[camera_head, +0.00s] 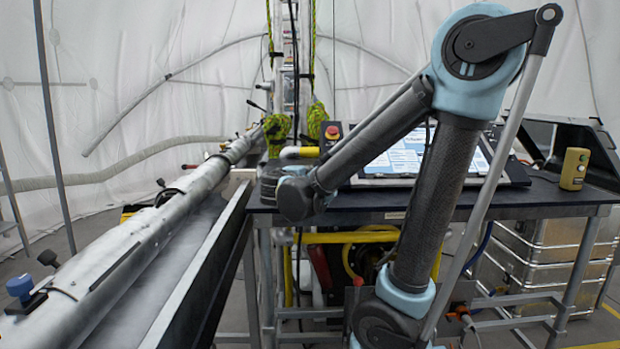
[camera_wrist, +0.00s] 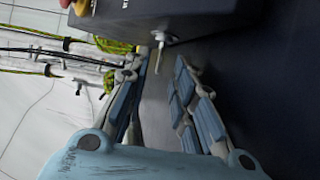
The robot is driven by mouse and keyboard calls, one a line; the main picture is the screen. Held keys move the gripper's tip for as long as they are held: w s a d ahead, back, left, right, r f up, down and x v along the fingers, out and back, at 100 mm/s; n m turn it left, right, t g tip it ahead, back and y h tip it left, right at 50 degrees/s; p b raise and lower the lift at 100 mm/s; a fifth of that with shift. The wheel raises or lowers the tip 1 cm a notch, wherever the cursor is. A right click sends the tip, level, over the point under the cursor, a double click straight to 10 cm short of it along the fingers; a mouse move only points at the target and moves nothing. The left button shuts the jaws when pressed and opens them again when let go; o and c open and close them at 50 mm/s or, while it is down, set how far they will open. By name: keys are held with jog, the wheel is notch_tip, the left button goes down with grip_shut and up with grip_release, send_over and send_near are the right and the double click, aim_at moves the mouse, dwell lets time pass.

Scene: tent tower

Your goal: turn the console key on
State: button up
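The console (camera_head: 405,157) stands on the dark table, with a lit screen and a red button on its left side. In the wrist view its dark box (camera_wrist: 190,14) fills the top. A small pale key (camera_wrist: 163,38) sticks out from the box's face, with a thin stem pointing down the picture. My gripper (camera_wrist: 163,58) is open, with blue-padded fingers on either side of the key's stem near their tips. I cannot tell whether a finger touches the key. In the head view my wrist is left of the console; the key and fingertips do not show clearly.
A yellow handheld box (camera_head: 574,169) stands on the right of the table (camera_head: 390,204). A long metal tube (camera_head: 130,235) runs along the left. Yellow-green ropes (camera_wrist: 112,45) and pipes lie left of my fingers.

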jog(key=shift+v, duration=4.95)
jog(key=shift+d, duration=0.1)
